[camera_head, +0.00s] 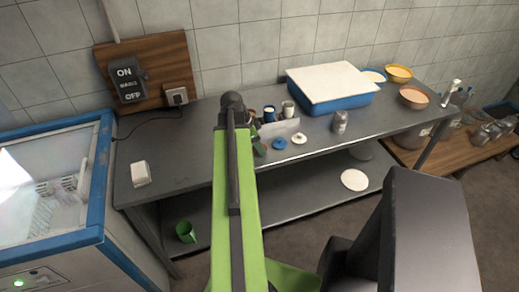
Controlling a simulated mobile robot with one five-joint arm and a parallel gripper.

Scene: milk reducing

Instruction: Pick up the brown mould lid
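I cannot make out a clearly brown mould lid. Several small round pieces are on the grey metal table (200,165): a blue one (279,143), a white one (299,138), and a dark green-brown one (260,148) partly hidden beside my arm. My green arm reaches up the middle of the view. The dark gripper (243,115) at its far end is over the table, left of small jars. Its fingers are too small and dark to tell whether they are open, and nothing held is clear.
A blue tub with a white top (330,97) stands at the back. Small jars (288,109) and a grey can (339,122) stand nearby. A white block (140,173) is at left. A green mug (185,232) and white disc (354,180) are on the lower shelf.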

